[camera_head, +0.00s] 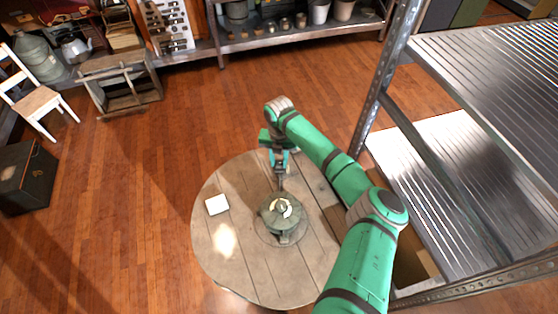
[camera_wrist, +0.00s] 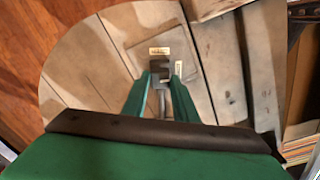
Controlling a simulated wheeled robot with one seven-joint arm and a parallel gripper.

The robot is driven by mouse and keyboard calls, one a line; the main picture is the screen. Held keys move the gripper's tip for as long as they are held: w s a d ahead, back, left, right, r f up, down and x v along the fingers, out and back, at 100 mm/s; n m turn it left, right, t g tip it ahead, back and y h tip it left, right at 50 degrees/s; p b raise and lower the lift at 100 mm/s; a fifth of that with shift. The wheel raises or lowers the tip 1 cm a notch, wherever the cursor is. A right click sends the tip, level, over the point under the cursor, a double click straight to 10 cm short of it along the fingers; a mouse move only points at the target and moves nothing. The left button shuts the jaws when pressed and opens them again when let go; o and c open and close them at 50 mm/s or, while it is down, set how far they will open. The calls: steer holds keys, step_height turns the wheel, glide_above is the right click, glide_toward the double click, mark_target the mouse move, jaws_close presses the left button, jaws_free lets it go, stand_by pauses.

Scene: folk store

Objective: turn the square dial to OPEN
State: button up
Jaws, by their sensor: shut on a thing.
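A round, grey-green device (camera_head: 284,221) with a pale curved mark on top stands on the wooden table in the head view. My gripper (camera_head: 280,182) reaches down at its far side. In the wrist view, the two green fingers of my gripper (camera_wrist: 160,76) are closed on a small grey block, which I take for the square dial (camera_wrist: 160,64). One small pale label (camera_wrist: 160,50) lies just beyond the dial and another (camera_wrist: 178,68) lies to its right. Their lettering is too small to read. The dial itself is hard to make out in the head view.
The round plank table (camera_head: 235,265) has a white square card (camera_head: 216,204) on its left. A metal shelf rack (camera_head: 480,170) stands close on the right, beside my arm. Open wooden floor (camera_head: 170,150) lies to the left, with a white chair (camera_head: 38,100) farther off.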

steer(key=shift+w, duration=0.1)
steer(key=n, duration=0.4)
steer(key=shift+w+d+r+n, duration=0.1)
steer(key=shift+d+n, duration=0.05)
steer(key=shift+n, duration=0.15)
steer(key=n, duration=0.4)
steer(key=shift+n, duration=0.3)
steer(key=n, duration=0.4)
steer(key=shift+n, duration=2.4)
steer(key=o, duration=1.1)
steer(key=shift+c, duration=0.2)
